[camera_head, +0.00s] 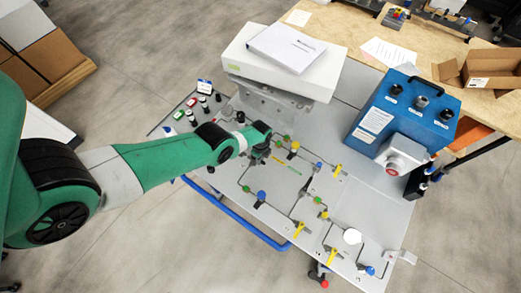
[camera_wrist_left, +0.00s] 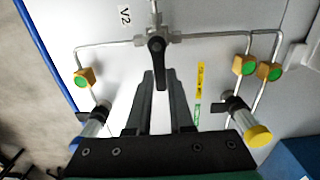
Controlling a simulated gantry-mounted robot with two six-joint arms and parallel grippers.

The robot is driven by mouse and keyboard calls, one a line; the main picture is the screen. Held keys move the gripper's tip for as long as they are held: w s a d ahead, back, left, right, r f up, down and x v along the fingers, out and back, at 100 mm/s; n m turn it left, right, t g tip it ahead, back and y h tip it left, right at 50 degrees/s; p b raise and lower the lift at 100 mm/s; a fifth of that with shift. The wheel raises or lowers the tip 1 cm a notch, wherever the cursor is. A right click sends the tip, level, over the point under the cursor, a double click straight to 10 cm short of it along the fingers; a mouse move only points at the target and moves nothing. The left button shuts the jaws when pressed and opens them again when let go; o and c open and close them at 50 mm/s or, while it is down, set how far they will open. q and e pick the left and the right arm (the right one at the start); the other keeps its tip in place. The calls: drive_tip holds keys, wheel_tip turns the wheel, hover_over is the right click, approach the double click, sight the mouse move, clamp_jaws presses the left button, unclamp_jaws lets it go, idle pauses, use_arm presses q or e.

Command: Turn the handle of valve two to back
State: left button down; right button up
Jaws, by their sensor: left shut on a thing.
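In the left wrist view, valve two carries a black lever handle (camera_wrist_left: 157,58) on a steel fitting, beside a white V2 label (camera_wrist_left: 124,14). The handle points down the picture, in between the fingertips of my left gripper (camera_wrist_left: 160,80), which is shut on it. In the head view my left gripper (camera_head: 260,153) is low over the upper left part of the pipe panel (camera_head: 285,203). The arm and gripper hide most of the valve there. My right gripper is not in view.
Steel pipes with green-marked fittings (camera_wrist_left: 246,66) and a yellow-capped part (camera_wrist_left: 257,135) surround the valve. In the head view, a white box (camera_head: 280,68) stands behind the gripper and a blue analyser box (camera_head: 405,115) stands to the right. Small bottles (camera_head: 204,103) are at the left.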

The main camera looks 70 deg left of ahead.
use_arm(q)
drive_tip(key=shift+w+a+n, duration=0.1)
drive_tip(key=shift+n, duration=0.3)
drive_tip(key=n+b, duration=0.1)
drive_tip(key=a+n, duration=0.1)
drive_tip(key=n, duration=0.1)
drive_tip(key=shift+w+f+b, duration=0.1)
drive_tip(key=shift+w+b, duration=0.25)
drive_tip(key=shift+w, duration=0.05)
drive_tip(key=n, duration=0.1)
drive_tip(key=n+b, duration=0.1)
drive_tip(key=n, duration=0.1)
drive_tip(key=a+n, duration=0.1)
drive_tip(key=n, duration=0.1)
drive_tip(key=shift+w+a, duration=0.1)
drive_tip(key=shift+w, duration=0.15)
drive_tip(key=n, duration=0.2)
drive_tip(key=a+n+b, duration=0.1)
drive_tip(key=n, duration=0.1)
drive_tip(key=shift+a+n, duration=0.2)
drive_tip(key=shift+n, duration=0.1)
drive_tip(key=shift+s+a+n+b, duration=0.15)
drive_tip(key=shift+a+n, duration=0.1)
drive_tip(key=shift+n, duration=0.55)
drive_tip(key=shift+s+a+n+b, duration=0.1)
drive_tip(key=shift+a+n, duration=0.1)
drive_tip(key=shift+n, duration=0.6)
drive_tip(key=shift+s+a+n+b, duration=0.15)
drive_tip(key=shift+a+n, duration=0.1)
drive_tip(key=shift+n, duration=0.55)
